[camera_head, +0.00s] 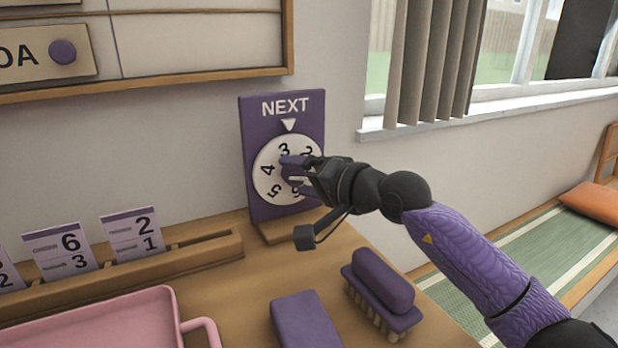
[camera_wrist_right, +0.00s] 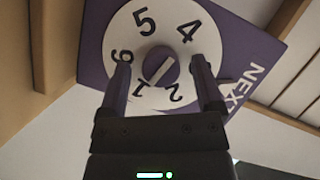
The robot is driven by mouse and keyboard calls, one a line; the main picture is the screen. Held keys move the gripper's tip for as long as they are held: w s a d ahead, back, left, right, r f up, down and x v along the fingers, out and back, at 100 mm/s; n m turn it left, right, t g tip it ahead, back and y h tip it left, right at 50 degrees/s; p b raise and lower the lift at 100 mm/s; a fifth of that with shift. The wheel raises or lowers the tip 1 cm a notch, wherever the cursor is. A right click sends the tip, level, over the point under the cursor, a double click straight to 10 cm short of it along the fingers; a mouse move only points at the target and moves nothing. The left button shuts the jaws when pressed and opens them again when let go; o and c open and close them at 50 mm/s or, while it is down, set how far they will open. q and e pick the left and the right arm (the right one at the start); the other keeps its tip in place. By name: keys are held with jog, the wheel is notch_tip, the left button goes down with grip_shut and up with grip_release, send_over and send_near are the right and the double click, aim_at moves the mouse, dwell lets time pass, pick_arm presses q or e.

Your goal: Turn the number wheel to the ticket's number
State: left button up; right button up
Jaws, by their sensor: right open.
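The white number wheel (camera_head: 268,184) is mounted on an upright purple board (camera_head: 257,118) marked NEXT. A white pointer (camera_head: 289,125) sits at the wheel's top, with the 3 just below it. My right gripper (camera_head: 297,170) is open at the wheel's face. In the right wrist view its fingers (camera_wrist_right: 162,78) stand on either side of the purple centre knob (camera_wrist_right: 158,66), with gaps visible; one finger hides the 3. Tickets stand in a wooden rack: one reads 2 over 1 (camera_head: 132,234), another 6 over 3 (camera_head: 62,250). A third is cut off at left. My left gripper is out of view.
A pink tray (camera_head: 172,310) lies at the front left of the wooden counter. A purple block (camera_head: 305,322) and a purple-backed brush (camera_head: 383,285) lie below my right arm. The ticket rack (camera_head: 215,246) is left of the board. A window and bench are at right.

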jog(key=p+v, duration=0.2)
jog(key=v, duration=0.7)
jog(key=shift+s+d+p, duration=0.25)
jog(key=shift+s+p, duration=0.05)
jog(key=shift+p, duration=0.05)
